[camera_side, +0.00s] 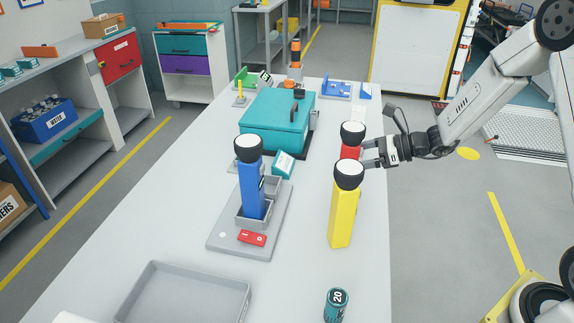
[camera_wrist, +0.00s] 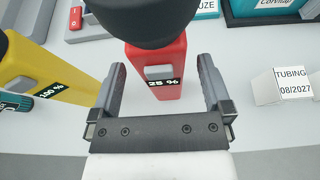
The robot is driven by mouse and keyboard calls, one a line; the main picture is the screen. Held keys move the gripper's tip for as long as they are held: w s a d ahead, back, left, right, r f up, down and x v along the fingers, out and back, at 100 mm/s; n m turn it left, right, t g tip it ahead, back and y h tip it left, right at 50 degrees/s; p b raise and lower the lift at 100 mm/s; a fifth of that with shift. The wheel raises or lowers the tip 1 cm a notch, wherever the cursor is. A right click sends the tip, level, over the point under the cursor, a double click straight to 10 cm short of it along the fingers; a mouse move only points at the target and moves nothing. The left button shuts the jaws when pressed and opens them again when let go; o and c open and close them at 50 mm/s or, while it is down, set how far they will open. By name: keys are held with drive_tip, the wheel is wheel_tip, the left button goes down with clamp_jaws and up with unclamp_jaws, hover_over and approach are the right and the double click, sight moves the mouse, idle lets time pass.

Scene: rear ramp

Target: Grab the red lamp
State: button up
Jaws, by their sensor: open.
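The red lamp (camera_side: 351,152) stands upright on the table behind the yellow lamp, with a black and white head; the yellow lamp hides its lower part. In the wrist view the red lamp (camera_wrist: 163,70) stands between my fingers and shows a "25 %" label. My gripper (camera_side: 368,154) is at its right side in the side view. In the wrist view my gripper (camera_wrist: 161,85) is open, with a finger on each side of the red body and gaps visible on both sides.
A yellow lamp (camera_side: 343,215) stands close in front. A blue lamp (camera_side: 251,185) stands in a grey holder (camera_side: 275,222). A teal case (camera_side: 270,125) is behind, and a grey tray (camera_side: 165,290) and a teal can (camera_side: 336,305) are at the front. A white "TUBING" box (camera_wrist: 290,87) is on the right.

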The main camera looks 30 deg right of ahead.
drive_tip(key=shift+x, duration=1.65)
clamp_jaws()
